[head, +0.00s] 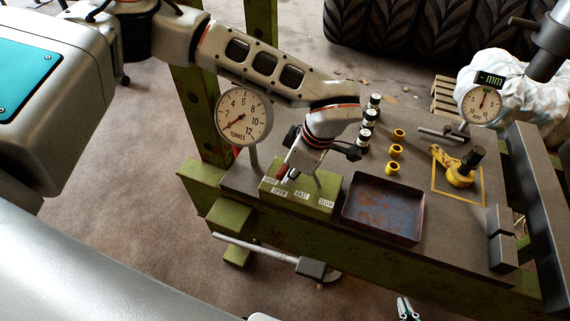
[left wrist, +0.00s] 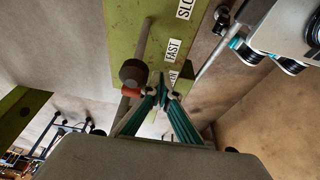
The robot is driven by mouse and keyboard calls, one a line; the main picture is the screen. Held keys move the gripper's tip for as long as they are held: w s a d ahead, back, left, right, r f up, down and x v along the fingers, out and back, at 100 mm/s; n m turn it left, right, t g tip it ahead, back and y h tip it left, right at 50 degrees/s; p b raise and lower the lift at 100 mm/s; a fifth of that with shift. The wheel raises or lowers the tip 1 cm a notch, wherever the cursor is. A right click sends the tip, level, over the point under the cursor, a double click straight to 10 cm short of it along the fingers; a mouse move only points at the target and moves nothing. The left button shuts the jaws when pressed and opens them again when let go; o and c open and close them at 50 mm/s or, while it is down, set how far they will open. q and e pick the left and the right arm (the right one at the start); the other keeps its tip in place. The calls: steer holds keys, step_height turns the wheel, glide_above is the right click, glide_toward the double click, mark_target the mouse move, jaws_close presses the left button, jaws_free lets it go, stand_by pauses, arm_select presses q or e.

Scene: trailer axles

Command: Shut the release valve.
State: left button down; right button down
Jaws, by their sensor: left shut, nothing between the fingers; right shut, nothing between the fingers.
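The green valve block (head: 312,200) stands at the table's near left corner, with labels SHUT, OPEN, FAST and SLOW. A red-tipped lever (head: 283,171) rises near the SHUT and OPEN labels. Its red knob (left wrist: 132,91) also shows in the left wrist view, just below a dark knob (left wrist: 134,72) on a second rod. My left gripper (head: 289,166) is shut and empty over the block. In the left wrist view its fingertips (left wrist: 162,88) are right beside the red knob; I cannot tell if they touch. My right gripper (head: 407,309) is shut and empty at the bottom edge.
A rusty tray (head: 383,208) lies right of the block. A round tonnes gauge (head: 244,117) stands behind it on the left. Several black-and-white cylinders (head: 368,118), yellow rings (head: 396,151) and a yellow tool (head: 460,172) are on the table. A second dial (head: 481,104) is at back right.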

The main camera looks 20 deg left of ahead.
arm_select(q)
steer(key=shift+s+a+r, duration=0.15)
steer(key=shift+a, duration=0.15)
arm_select(e)
steer(key=shift+w+r, duration=0.25)
steer(key=shift+r, duration=0.2)
arm_select(q)
steer(key=shift+a, duration=0.15)
arm_select(e)
steer(key=shift+r, duration=0.1)
